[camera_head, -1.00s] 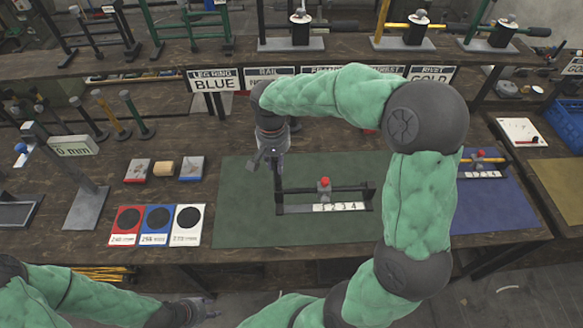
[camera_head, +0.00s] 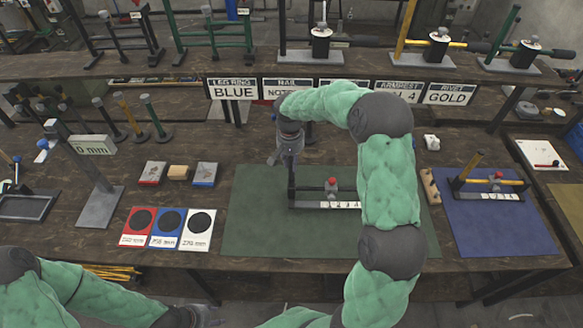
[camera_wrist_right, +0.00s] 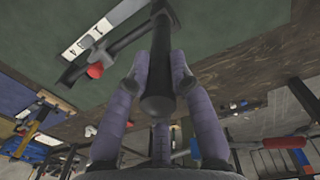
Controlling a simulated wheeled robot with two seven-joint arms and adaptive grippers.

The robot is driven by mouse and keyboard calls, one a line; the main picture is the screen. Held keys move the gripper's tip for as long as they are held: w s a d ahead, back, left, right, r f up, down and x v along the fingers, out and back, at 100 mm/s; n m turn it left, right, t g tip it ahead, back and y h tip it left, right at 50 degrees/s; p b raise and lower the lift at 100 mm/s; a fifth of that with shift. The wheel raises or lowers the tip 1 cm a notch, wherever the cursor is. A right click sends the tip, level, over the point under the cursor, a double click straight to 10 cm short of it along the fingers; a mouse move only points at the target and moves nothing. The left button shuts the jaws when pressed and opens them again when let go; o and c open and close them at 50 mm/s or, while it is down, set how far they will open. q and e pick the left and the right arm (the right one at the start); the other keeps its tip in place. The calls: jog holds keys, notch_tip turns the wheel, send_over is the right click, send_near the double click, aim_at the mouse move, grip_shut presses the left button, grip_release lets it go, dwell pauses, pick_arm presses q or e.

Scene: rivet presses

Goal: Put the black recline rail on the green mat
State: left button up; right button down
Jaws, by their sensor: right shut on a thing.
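The green mat (camera_head: 255,220) lies on the bench in the middle of the head view. My right gripper (camera_head: 284,160) is over the mat's back left part, pointing down. It is shut on a black rod, which I take for the black recline rail (camera_head: 291,181). In the right wrist view the rod (camera_wrist_right: 158,75) stands between the fingers, its round end towards the camera. Its far end is at or near a low black fixture (camera_wrist_right: 130,42) with a red knob and number strip. Whether it touches the fixture is unclear. My left gripper (camera_head: 203,316) is at the bottom edge, jaws unclear.
A blue mat (camera_head: 490,225) with a gold-railed fixture lies to the right. Red, blue and white cards (camera_head: 167,228) lie left of the green mat. A 0 mm stand (camera_head: 97,190) is further left. Signs (camera_head: 232,89) line the shelf behind.

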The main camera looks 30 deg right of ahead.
aim_at(291, 168)
notch_tip(291, 168, down, 3)
jog(key=shift+r, duration=0.1)
jog(key=c, duration=1.1)
grip_release()
jog(key=shift+f, duration=0.2)
jog(key=shift+r, duration=0.1)
jog(key=r, duration=1.2)
jog(key=shift+w+a+p, duration=0.1)
jog(key=shift+a+p, duration=0.1)
jog(key=shift+p, duration=0.2)
